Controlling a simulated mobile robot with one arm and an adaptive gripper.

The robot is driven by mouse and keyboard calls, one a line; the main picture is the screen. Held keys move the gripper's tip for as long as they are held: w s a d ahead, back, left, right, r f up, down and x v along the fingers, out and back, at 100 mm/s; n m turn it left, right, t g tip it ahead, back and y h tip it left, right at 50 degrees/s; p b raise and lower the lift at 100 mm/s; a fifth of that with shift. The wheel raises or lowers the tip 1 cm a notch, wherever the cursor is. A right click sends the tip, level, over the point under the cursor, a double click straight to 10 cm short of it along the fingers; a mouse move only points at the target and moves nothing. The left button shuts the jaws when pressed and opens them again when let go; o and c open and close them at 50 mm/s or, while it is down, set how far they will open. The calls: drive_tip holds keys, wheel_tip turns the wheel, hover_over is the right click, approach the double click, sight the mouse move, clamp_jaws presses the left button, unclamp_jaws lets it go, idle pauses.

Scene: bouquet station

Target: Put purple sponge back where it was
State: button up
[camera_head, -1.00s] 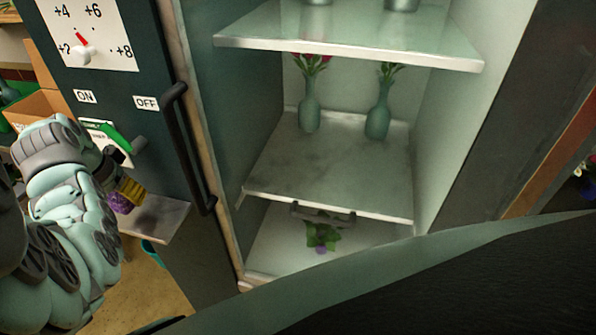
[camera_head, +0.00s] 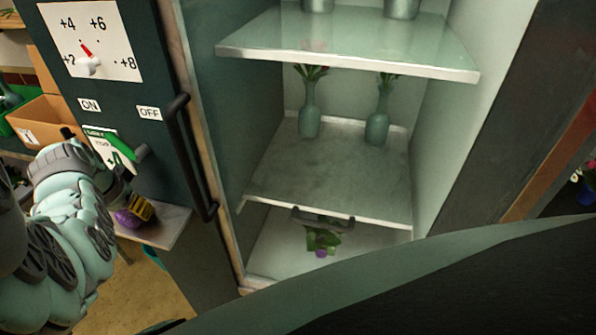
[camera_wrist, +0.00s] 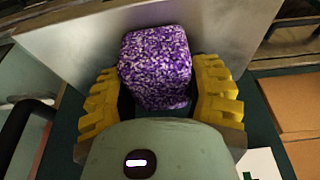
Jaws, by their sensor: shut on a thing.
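The purple speckled sponge (camera_wrist: 156,65) is between the yellow ribbed fingers of my gripper (camera_wrist: 158,82) in the wrist view. My gripper is shut on it. In the head view the sponge (camera_head: 129,218) shows at the left, partly hidden by my gripper (camera_head: 142,208). It is at the small grey ledge (camera_head: 172,226) on the side of the dark cabinet. I cannot tell whether the sponge touches the ledge. The ledge also shows as a grey plate behind the sponge in the wrist view (camera_wrist: 70,55).
A green lever (camera_head: 122,145) and an ON/OFF panel sit just above the ledge. A black door handle (camera_head: 187,160) is to the right. The open cabinet holds vases (camera_head: 309,118) on shelves and a flower (camera_head: 321,243) at the bottom. Cardboard boxes (camera_head: 42,118) stand at the far left.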

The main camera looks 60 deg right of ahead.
drive_tip(key=o, duration=1.1)
drive_tip(key=shift+r, duration=0.1)
